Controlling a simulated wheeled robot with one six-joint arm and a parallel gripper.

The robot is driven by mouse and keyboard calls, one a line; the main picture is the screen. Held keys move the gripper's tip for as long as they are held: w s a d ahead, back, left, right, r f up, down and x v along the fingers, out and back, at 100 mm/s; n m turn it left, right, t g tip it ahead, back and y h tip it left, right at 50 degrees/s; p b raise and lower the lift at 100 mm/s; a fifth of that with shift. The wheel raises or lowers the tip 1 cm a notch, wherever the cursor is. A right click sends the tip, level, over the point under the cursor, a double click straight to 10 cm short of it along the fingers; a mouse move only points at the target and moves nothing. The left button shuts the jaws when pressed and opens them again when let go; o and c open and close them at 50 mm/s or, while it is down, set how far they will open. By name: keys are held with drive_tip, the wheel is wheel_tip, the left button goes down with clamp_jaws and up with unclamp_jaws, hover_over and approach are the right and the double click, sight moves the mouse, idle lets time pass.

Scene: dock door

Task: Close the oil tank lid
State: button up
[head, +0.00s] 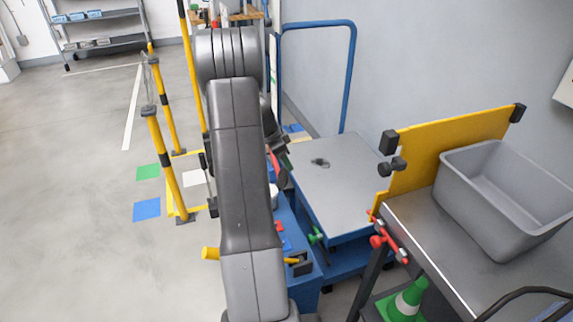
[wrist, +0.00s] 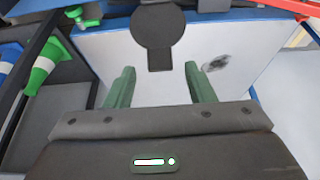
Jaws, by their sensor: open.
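My gripper (wrist: 160,69) is open in the wrist view, its two green fingers apart with nothing clasped between them. A dark round disc with a short stem (wrist: 158,27) lies just ahead of the fingertips; I cannot tell whether it touches them or whether it is the oil tank lid. In the head view my arm hides most of the gripper and part of a blue box-like unit (head: 303,240), possibly the tank. No lid can be made out for certain there.
A blue cart (head: 338,185) with a grey, stained top stands right of my arm. A bench at right carries a grey bin (head: 507,198) and a yellow panel (head: 445,150). Yellow posts (head: 165,165) stand at left; open floor lies beyond them. A green cone (head: 408,300) is under the bench.

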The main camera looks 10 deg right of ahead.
drive_tip(key=shift+x, duration=0.9)
drive_tip(key=shift+c, duration=0.2)
clamp_jaws()
drive_tip(key=shift+a, duration=0.1)
